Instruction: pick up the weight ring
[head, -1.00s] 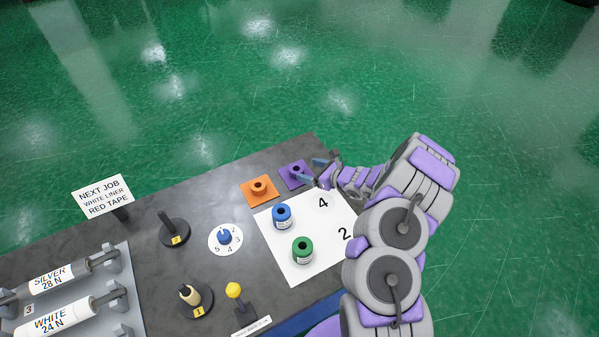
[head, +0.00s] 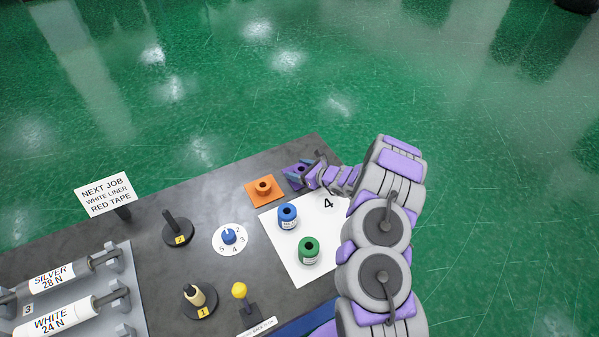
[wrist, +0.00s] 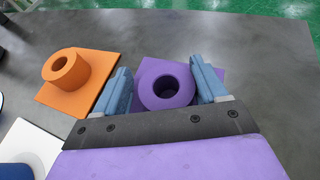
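A purple ring (wrist: 166,86) with a dark centre hole stands on a purple square base (wrist: 150,68). My gripper (wrist: 159,70) is open, with one blue finger on each side of this ring in the wrist view. Gaps show beside the ring, and I cannot tell how far down the fingers reach. In the head view my gripper (head: 296,174) covers most of the purple piece. An orange ring (wrist: 66,69) on an orange square base (wrist: 50,95) stands to its left. No ring is marked as the weight ring.
A blue roll (head: 287,216) and a green roll (head: 308,250) stand on the white numbered sheet (head: 318,217). A blue-knobbed dial (head: 229,238), black posts (head: 178,232) and a yellow-knobbed lever (head: 240,291) stand further left. The table's far edge is close behind the purple piece.

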